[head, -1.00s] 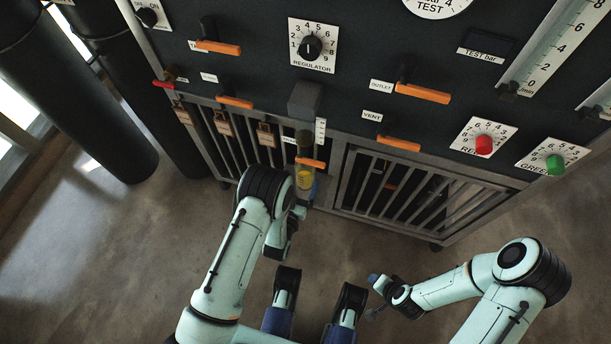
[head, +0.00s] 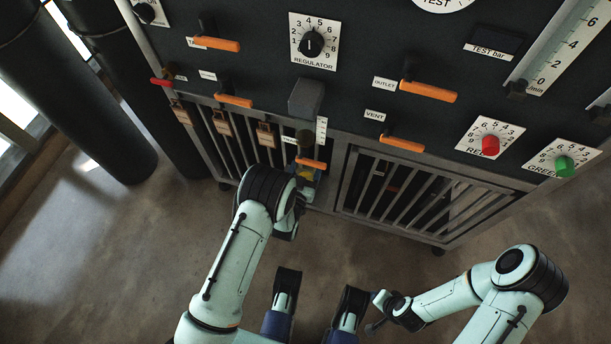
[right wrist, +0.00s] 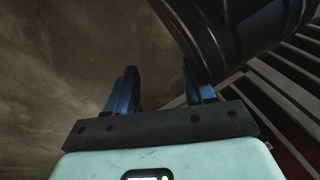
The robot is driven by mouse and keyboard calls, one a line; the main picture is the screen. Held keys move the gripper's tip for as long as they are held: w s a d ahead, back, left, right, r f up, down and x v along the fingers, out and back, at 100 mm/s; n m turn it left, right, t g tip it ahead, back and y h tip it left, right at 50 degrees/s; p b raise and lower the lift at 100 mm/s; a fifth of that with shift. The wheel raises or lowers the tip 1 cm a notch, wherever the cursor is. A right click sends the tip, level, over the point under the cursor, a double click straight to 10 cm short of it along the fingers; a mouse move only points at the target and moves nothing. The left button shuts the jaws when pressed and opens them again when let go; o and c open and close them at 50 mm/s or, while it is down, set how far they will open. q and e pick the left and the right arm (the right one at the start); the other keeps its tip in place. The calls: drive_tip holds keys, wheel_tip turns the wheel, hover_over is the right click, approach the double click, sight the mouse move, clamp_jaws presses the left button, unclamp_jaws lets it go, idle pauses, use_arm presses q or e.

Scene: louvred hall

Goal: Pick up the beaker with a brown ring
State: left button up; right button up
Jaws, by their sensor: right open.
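I cannot make out a beaker with a brown ring for certain. A small yellow piece (head: 306,172) shows below the orange tap lever at the panel's lower edge. It is mostly hidden behind my left wrist, so I cannot tell if it belongs to a beaker. My left gripper is at or behind that wrist, close to the yellow piece. Its fingers are not clear. My right gripper (head: 375,312) is open, low over the floor and away from the panel. Its two blue fingers (right wrist: 160,95) stand apart in the right wrist view, with nothing between them.
A black panel (head: 260,70) with a regulator knob (head: 312,42), orange levers (head: 428,92), a red knob (head: 490,145) and a green knob (head: 565,166) fills the top. A barred cabinet (head: 430,195) is below. Dark pillars (head: 100,100) stand left. The floor (head: 120,265) is clear.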

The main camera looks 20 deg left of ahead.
use_arm(q)
drive_tip(key=shift+c, duration=0.6)
